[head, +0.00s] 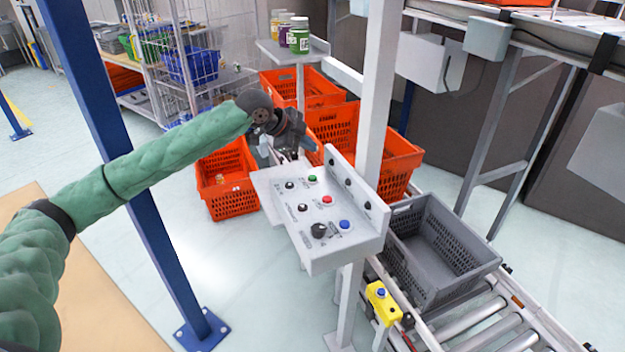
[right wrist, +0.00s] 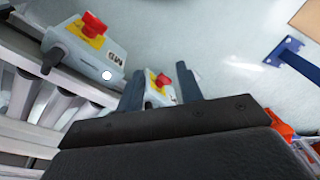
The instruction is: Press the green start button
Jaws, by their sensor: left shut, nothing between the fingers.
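The green start button (head: 312,179) is a small round cap near the far edge of a light grey control panel (head: 270,190) in the head view. A red button (head: 327,199) and a blue button (head: 345,224) sit nearer on the same panel. My left gripper (head: 302,143) is shut and empty. It hangs just beyond the panel's far edge, apart from the green button in the picture. My right gripper (right wrist: 157,78) shows only in the right wrist view, its two dark fingers apart with nothing held between them.
The panel has an upright back plate beside a white post (head: 377,90). A grey crate (head: 435,245) sits on rollers at right. Orange totes (head: 228,180) stand behind. A blue post (head: 130,150) crosses behind my left arm. Red-topped switch boxes (right wrist: 85,50) show in the wrist view.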

